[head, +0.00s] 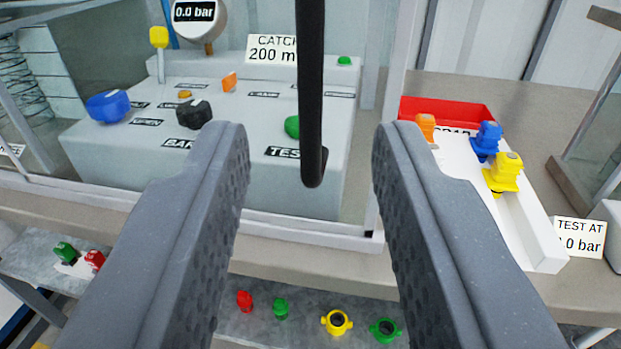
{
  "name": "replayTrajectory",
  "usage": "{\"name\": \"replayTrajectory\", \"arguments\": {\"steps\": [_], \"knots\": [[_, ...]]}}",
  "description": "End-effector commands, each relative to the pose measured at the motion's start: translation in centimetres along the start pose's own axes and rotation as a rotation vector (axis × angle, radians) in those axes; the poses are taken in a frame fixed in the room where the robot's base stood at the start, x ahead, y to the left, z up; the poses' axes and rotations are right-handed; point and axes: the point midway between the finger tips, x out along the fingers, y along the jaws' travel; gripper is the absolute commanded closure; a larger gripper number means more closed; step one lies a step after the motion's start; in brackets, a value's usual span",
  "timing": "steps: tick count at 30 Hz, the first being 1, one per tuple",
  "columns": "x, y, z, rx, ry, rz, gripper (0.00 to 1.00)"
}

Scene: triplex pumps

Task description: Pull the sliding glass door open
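The sliding glass door is a clear pane in a pale frame, and its right upright (397,90) and bottom rail show in front of a grey console. Clear gaps show on both sides, and neither finger appears to touch the bar. The handle's top is cut off by the picture edge.
Behind the glass, the console (250,180) carries coloured knobs and a gauge (198,18) reading 0.0 bar. To the right are a red tray (450,112), a white rack (525,215) with coloured fittings and a sign (579,238). Small fittings lie on a lower shelf (305,318).

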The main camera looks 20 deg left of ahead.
Motion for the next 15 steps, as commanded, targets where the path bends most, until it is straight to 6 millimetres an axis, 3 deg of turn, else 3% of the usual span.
{"name": "replayTrajectory", "arguments": {"steps": [15], "knots": [[-0.99,-0.01,-0.12,-0.002,0.002,0.001,0.68]]}}
